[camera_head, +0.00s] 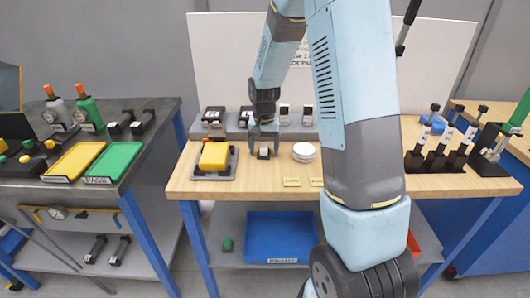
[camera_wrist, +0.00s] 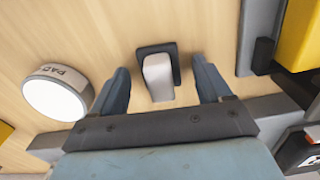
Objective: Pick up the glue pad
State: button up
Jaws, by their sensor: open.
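A round white pad (camera_wrist: 56,92) with "PAD" lettering on its side lies on the wooden table, left of my gripper in the wrist view; it fits the name glue pad. In the head view this white disc (camera_head: 305,151) is just right of my gripper (camera_head: 263,153). My gripper (camera_wrist: 160,68) points down, open. A small dark block with a pale top (camera_wrist: 158,76) stands between its fingers, with gaps on both sides. In the head view the block (camera_head: 264,152) is partly hidden by the fingers.
A yellow block on a grey fixture (camera_head: 230,166) stands left of my gripper. A grey rail with several dark items (camera_head: 213,114) runs behind. Two small yellow plates (camera_head: 291,182) lie in front. Dark upright tools (camera_head: 435,158) stand at the right. A blue bin (camera_head: 280,236) is below.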

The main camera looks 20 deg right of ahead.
jog(key=c, duration=1.2)
jog(key=shift+r, duration=0.3)
notch_tip(320, 180, up, 2)
jog(key=shift+r, duration=0.15)
jog(key=s+r, duration=0.3)
jog(key=s, duration=0.1)
jog(key=s+r, duration=0.3)
jog(key=s, duration=0.2)
jog(key=s+a+r, duration=0.1)
jog(key=s+r, duration=0.3)
jog(key=s, duration=0.1)
